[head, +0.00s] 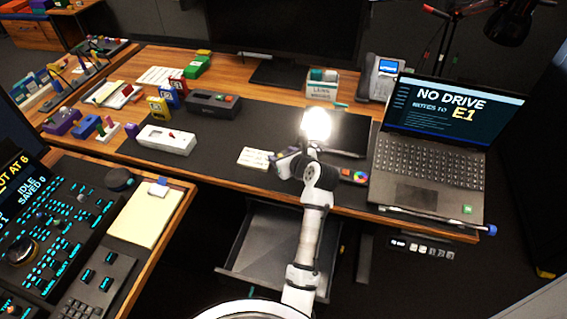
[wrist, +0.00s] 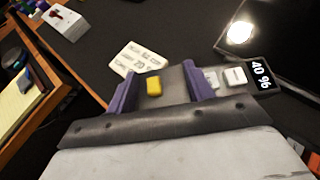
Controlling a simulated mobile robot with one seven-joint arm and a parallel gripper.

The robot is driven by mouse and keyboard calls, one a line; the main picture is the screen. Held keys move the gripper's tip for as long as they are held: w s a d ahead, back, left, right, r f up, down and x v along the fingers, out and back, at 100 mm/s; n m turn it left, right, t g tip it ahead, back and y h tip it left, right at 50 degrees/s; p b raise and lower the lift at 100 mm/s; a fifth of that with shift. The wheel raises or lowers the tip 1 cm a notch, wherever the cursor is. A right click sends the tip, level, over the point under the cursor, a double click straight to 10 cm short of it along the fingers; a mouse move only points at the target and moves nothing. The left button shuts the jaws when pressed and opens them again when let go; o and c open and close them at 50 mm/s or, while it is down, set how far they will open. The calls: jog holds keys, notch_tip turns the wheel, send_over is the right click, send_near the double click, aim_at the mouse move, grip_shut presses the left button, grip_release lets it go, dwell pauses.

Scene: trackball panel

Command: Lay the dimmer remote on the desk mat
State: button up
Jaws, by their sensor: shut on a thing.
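My gripper (wrist: 160,90) has purple fingers shut on a grey piece with a yellow button (wrist: 154,86), which looks like the dimmer remote. Most of its body is hidden by the gripper, and no label on it can be read. In the head view my gripper (head: 284,156) is over the dark desk mat (head: 215,148), near the desk's front edge. The mat also shows in the wrist view (wrist: 110,48). I cannot tell whether the held piece touches it.
A white card (head: 255,158) lies left of my gripper. A device with pale buttons and a display (wrist: 250,76) is close on the right. A colour-wheel controller (head: 354,176), a dark tablet (head: 345,142) and a laptop (head: 430,165) are further right. An open drawer (head: 270,250) is below.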

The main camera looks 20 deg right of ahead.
jog(key=shift+f, duration=1.9)
jog(key=o, duration=1)
